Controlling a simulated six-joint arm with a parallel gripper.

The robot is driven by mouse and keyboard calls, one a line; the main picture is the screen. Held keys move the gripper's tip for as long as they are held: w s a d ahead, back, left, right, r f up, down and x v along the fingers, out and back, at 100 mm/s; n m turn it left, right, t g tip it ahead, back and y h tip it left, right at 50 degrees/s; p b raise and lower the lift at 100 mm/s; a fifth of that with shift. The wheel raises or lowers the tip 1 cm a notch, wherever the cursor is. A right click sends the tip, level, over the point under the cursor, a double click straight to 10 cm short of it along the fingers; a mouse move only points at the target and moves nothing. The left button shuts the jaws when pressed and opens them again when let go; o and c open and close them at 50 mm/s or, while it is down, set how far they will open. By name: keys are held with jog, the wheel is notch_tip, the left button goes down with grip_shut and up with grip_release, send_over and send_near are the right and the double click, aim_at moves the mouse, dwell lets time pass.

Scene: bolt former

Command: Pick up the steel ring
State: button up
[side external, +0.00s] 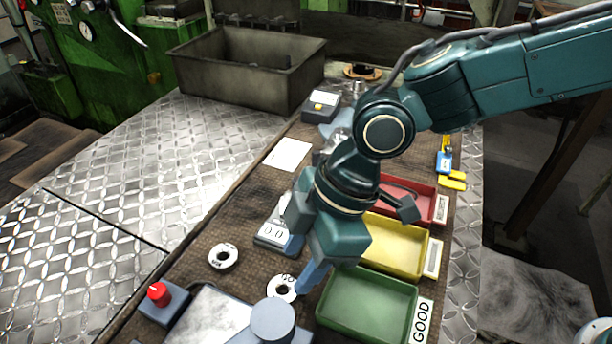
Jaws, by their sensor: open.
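Two pale steel-coloured rings with dark centre holes lie flat on the brown bench mat. One ring (223,256) is at the left, with small dark lettering that I cannot read surely. The other ring (277,294) is nearer the middle, also lettered. My gripper (304,286) points down at the right edge of this second ring, and a blue finger overlaps part of it in the picture. I cannot tell whether the finger touches it. The gripper is open and nothing shows held in it. Its second finger is hidden or hard to make out.
Green (368,302), yellow (395,243) and red (425,203) trays stand right of my gripper. A digital gauge (274,236) stands behind the rings. A red-knobbed box (160,296) and a round blue-grey post (272,320) are in front. A grey metal bin (240,75) is at the back.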

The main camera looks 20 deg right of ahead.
aim_at(288, 281)
jog(key=shift+f, duration=0.1)
jog(key=shift+x, duration=2.5)
jog(key=shift+a, duration=0.1)
jog(key=c, duration=0.7)
